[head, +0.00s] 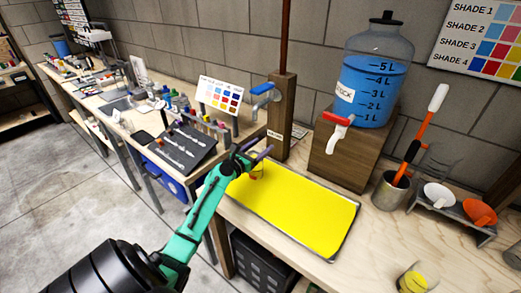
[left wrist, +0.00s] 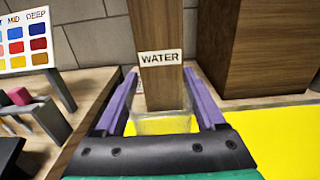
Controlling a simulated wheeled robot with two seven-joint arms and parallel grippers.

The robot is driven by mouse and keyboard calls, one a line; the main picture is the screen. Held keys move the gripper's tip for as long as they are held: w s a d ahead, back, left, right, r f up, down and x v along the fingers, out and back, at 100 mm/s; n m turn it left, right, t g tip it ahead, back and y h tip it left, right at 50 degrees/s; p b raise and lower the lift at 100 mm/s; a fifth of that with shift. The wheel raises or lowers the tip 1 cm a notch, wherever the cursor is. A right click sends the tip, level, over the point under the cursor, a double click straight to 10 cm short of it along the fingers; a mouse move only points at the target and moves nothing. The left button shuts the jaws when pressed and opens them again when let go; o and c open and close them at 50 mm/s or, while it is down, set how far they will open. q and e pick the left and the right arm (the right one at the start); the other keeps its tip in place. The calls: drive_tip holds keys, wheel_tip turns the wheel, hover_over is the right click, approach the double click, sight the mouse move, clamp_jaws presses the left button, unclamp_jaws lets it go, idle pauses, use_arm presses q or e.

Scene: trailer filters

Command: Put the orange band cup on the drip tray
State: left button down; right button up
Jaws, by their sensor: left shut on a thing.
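My left gripper (head: 258,157) is shut on a small clear cup (head: 257,172) at the far left corner of the yellow-bottomed tray (head: 305,212). In the left wrist view the clear cup (left wrist: 163,124) sits between the purple fingers of my left gripper (left wrist: 163,100), in front of the wooden post. The cup looks see-through and empty; its band is hard to make out. I cannot tell whether its base touches the tray or hangs just above it. My right gripper is out of view.
A wooden post (head: 281,120) labelled WATER carries a blue tap (head: 262,90) just behind the cup. A blue liquid tank (head: 372,85) with a red tap stands on a wooden block (head: 350,150). Another cup (head: 412,281) with yellow stands at lower right. Most of the tray is clear.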

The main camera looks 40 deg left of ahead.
use_arm(q)
drive_tip(key=shift+c, duration=1.9)
unclamp_jaws()
drive_tip(key=shift+f, duration=0.1)
drive_tip(key=o, duration=0.4)
drive_tip(key=shift+r, duration=0.2)
drive_tip(key=shift+s+d+f, duration=0.1)
drive_tip(key=shift+s, duration=0.2)
drive_tip(key=s+b, duration=0.1)
drive_tip(key=s, duration=0.9)
drive_tip(key=shift+s+d, duration=0.1)
drive_tip(key=shift+s, duration=0.65)
